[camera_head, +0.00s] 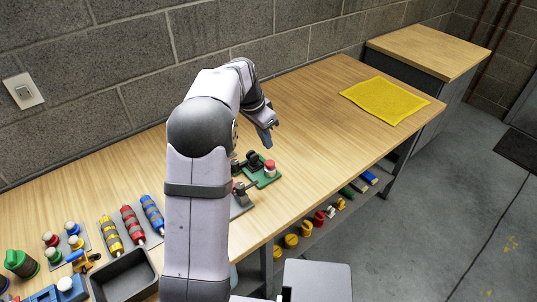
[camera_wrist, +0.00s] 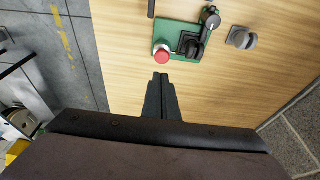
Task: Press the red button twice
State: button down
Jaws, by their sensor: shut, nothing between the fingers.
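The red button (camera_head: 269,164) is a round red cap on a pale base, mounted on a green plate (camera_head: 262,180) that lies on the wooden bench. In the wrist view the red button (camera_wrist: 162,55) sits at the left corner of the green plate (camera_wrist: 185,35), beside black switch parts. My gripper (camera_head: 268,140) is shut and empty, above the bench near the green plate. In the wrist view the fingertips of my gripper (camera_wrist: 160,78) are just below the red button in the picture. A gap shows between them and the cap.
A black knob (camera_head: 254,159) stands beside the button on the same plate. A grey bracket piece (camera_head: 240,196) is nearby. Yellow, red and blue cylinders (camera_head: 132,224) and a dark tray (camera_head: 124,274) are at left. A yellow mat (camera_head: 385,100) lies at right. The bench between is clear.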

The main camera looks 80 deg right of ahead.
aim_at(270, 163)
jog(key=x, duration=0.2)
jog(key=p+x, duration=0.1)
jog(key=x, duration=0.4)
jog(key=shift+w+a+f, duration=0.25)
jog(key=shift+w+a, duration=0.05)
jog(key=shift+w, duration=0.05)
jog(key=shift+f, duration=0.15)
jog(key=shift+f+b, duration=0.6)
jog(key=shift+f, duration=0.35)
jog(key=shift+a, duration=0.1)
jog(key=shift+r, duration=0.1)
jog(key=shift+r+p, duration=0.6)
jog(key=shift+p, duration=0.05)
jog(key=v, duration=1.3)
jog(key=shift+s+d, duration=0.25)
jog(key=shift+d, duration=0.05)
jog(key=shift+r, duration=0.1)
